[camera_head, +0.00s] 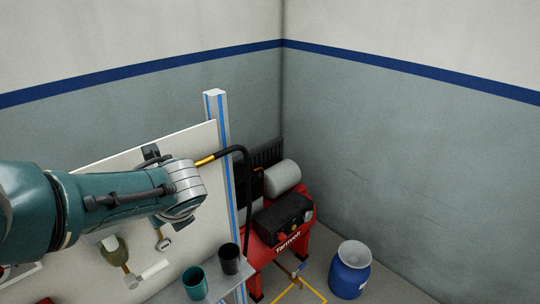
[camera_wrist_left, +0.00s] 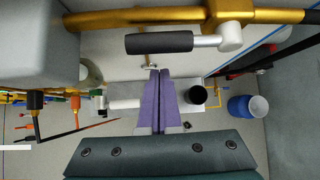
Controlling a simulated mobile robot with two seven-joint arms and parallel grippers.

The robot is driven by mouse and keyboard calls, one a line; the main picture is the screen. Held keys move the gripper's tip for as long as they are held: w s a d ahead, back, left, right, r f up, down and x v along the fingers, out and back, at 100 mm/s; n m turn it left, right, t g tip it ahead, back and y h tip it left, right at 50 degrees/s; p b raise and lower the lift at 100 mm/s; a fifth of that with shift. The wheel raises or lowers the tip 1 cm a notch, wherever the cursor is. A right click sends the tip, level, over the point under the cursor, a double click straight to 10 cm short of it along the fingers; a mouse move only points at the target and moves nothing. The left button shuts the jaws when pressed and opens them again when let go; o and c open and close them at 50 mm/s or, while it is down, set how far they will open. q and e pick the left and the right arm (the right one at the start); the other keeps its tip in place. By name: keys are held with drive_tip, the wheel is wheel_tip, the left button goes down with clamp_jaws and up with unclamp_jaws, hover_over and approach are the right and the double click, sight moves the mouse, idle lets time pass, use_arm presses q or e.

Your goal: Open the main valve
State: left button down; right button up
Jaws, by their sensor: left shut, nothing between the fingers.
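A brass pipe with a valve (camera_wrist_left: 228,12) runs across the top of the left wrist view. Its lever has a black grip (camera_wrist_left: 158,42) on a silver arm and lies roughly parallel to the pipe, just below it in the picture. I cannot tell for sure that this is the main valve. My left gripper (camera_wrist_left: 154,74) has its purple fingers shut and empty, their tips just below the grip in the picture, with no visible contact. In the head view my left arm hides the gripper and most of the pipe; a brass end (camera_head: 206,159) shows beyond it. My right gripper is not in view.
A white panel (camera_head: 95,158) stands beside a blue-striped post (camera_head: 222,150). A teal cup (camera_head: 195,284) and a black cup (camera_head: 229,259) stand on a shelf below. A red compressor (camera_head: 283,228) and a blue barrel (camera_head: 350,275) are on the floor at right. A grey block (camera_wrist_left: 35,45) fills the wrist view's upper left.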

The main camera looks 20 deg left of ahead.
use_arm(q)
drive_tip(key=p+v, duration=0.7)
drive_tip(key=v, duration=0.3)
drive_tip(key=shift+w+d+p, duration=0.25)
drive_tip(key=shift+w+p, duration=0.05)
drive_tip(key=shift+p, duration=0.1)
drive_tip(key=shift+f, duration=0.15)
